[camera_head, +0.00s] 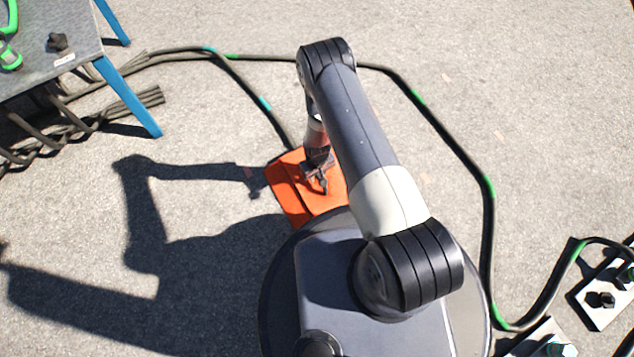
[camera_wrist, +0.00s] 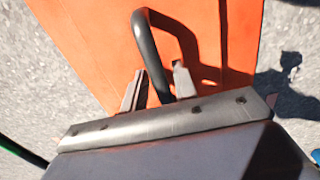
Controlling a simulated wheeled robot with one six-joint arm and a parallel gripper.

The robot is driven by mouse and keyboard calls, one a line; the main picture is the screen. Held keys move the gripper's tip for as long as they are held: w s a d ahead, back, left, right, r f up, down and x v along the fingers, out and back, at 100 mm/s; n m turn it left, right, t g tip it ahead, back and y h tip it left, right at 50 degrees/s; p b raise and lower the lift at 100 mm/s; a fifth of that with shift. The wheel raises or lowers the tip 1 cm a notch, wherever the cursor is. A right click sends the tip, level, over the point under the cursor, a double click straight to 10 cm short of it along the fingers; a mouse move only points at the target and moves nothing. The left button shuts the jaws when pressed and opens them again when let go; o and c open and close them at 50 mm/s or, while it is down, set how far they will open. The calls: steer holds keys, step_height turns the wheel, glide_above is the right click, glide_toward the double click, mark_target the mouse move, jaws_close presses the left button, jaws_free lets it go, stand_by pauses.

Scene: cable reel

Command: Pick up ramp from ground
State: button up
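The ramp (camera_head: 289,193) is an orange, plate-like piece lying on the ground beneath my arm. Part of it is hidden behind my arm and base in the head view. In the wrist view the ramp (camera_wrist: 240,40) fills the middle, with a dark bent bar handle (camera_wrist: 150,50) standing up from it. My gripper (camera_head: 321,188) is low over the ramp, pointing down. In the wrist view my gripper (camera_wrist: 158,82) has its two fingers apart, one on each side of the handle bar. A small gap shows between the fingers and the bar.
A black cable (camera_head: 436,118) with green marks loops across the ground behind and right of the ramp. A blue-legged table (camera_head: 40,60) stands at upper left, with cables beneath it. White plates with black knobs (camera_head: 606,299) lie at lower right. The ground left of the ramp is clear.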

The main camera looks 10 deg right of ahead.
jaws_close()
stand_by(1.1)
